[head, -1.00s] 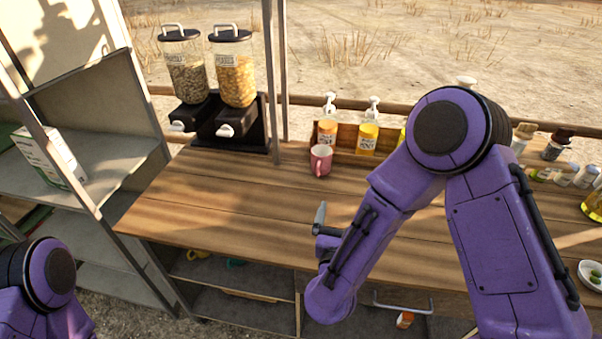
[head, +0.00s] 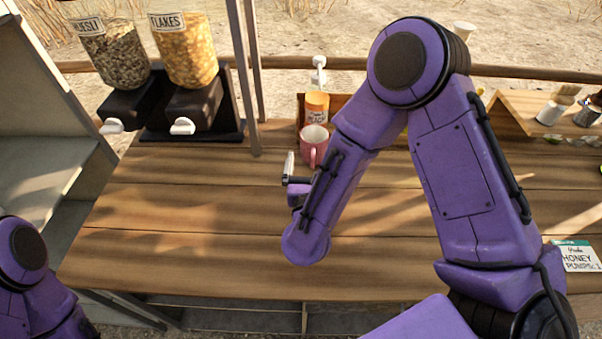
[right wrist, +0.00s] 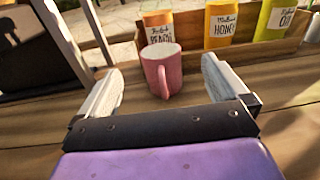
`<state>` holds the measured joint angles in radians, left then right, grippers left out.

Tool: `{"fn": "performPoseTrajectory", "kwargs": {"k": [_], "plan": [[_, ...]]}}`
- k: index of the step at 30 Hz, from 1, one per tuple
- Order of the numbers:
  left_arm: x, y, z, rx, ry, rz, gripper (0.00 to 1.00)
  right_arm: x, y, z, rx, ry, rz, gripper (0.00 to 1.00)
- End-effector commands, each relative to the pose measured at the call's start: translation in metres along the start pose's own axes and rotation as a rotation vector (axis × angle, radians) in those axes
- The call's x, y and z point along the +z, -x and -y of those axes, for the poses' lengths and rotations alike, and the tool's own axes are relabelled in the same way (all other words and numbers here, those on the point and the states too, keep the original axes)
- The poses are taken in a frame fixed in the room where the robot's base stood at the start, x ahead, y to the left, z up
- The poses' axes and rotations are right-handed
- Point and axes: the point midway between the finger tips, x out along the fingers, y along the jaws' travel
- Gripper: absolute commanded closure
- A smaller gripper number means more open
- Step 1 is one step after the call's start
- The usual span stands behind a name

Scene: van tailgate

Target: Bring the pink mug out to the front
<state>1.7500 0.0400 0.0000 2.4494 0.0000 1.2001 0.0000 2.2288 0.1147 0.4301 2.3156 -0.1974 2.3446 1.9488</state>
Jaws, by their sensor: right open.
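The pink mug (head: 313,144) stands upright on the wooden counter (head: 190,210), in front of a wooden box of bottles. In the right wrist view the mug (right wrist: 161,70) is ahead, between the lines of my two fingers, its handle turned toward me. My right gripper (head: 289,166) is low over the counter, just in front and to the left of the mug in the head view. Its jaws (right wrist: 158,88) are open and empty, and the mug looks just beyond the fingertips. Of my left arm only purple links show at the lower left; its gripper is out of view.
The bottle box (right wrist: 185,50) stands right behind the mug. Two cereal dispensers (head: 188,100) and a metal post (head: 242,80) are to the left. A honey card (head: 578,257) lies at the right. The counter's front left is clear.

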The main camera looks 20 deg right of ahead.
Motion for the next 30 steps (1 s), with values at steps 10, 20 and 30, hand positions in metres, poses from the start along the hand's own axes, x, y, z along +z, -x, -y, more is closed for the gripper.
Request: {"fn": "performPoseTrajectory", "kwargs": {"k": [10, 20, 30], "plan": [[0.022, -0.051, -0.004, -0.001, 0.0, 0.001, 0.57, -0.055, 0.0, -0.009, 0.015, 0.0, 0.001, 0.0], [0.014, -0.033, -0.003, 0.0, 0.0, 0.001, 0.57, -0.049, -0.047, -0.008, 0.01, -0.002, 0.001, 0.0], [0.009, -0.021, -0.002, 0.0, 0.0, 0.001, 0.57, -0.051, -0.101, -0.008, 0.011, 0.0, 0.001, 0.0]]}}
